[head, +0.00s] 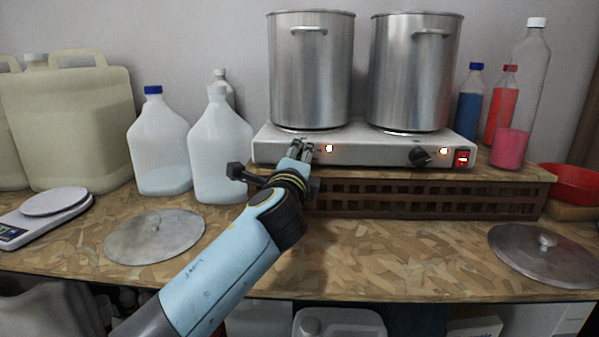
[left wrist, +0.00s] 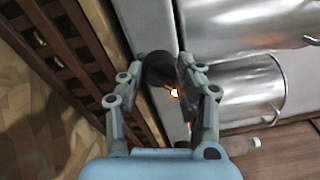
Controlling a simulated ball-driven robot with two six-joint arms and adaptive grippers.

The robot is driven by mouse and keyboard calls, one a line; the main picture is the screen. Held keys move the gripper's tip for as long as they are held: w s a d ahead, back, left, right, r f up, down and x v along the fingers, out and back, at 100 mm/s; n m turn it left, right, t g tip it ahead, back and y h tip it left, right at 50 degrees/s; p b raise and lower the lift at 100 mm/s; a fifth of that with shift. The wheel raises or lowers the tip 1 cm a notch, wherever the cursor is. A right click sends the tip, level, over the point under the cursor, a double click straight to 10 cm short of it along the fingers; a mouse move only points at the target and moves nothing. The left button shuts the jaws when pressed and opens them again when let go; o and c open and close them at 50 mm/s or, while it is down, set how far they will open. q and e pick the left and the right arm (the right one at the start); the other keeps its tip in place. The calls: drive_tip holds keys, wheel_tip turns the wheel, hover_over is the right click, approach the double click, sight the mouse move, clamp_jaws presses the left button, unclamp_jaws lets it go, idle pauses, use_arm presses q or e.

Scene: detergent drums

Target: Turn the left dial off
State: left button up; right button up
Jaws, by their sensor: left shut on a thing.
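The hot plate (head: 365,148) is a white two-burner unit with a metal pot on each side. My left gripper (head: 302,150) reaches its front panel at the left dial, which it hides in the head view. In the left wrist view the black left dial (left wrist: 155,66) sits between the fingers of my left gripper (left wrist: 160,75), which is shut on it. The orange lamp (head: 329,148) beside the left dial is lit; it also glows in the left wrist view (left wrist: 174,92). The right dial (head: 419,156) is black and untouched. My right gripper is not in view.
The left pot (head: 310,75) and right pot (head: 415,75) stand on the burners. A lit lamp (head: 444,152) and red switch (head: 462,158) are at the panel's right. White jugs (head: 220,145) stand left. Metal lids (head: 155,236) lie on the counter.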

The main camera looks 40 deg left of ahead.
use_arm(q)
drive_tip(key=shift+f+n+y+b, duration=0.2)
drive_tip(key=shift+n+y+b, duration=0.05)
drive_tip(key=shift+n+b, duration=2.25)
drive_tip(key=shift+f+n+y+b, duration=0.15)
drive_tip(key=shift+n+y+b, duration=0.1)
drive_tip(key=shift+n+b, duration=2.25)
drive_tip(key=shift+n, duration=0.3)
drive_tip(key=o, duration=1.2)
drive_tip(key=shift+r, duration=0.1)
drive_tip(key=shift+c, duration=0.2)
drive_tip(key=v, duration=0.7)
drive_tip(key=shift+s+d, duration=0.15)
drive_tip(key=shift+d, duration=0.05)
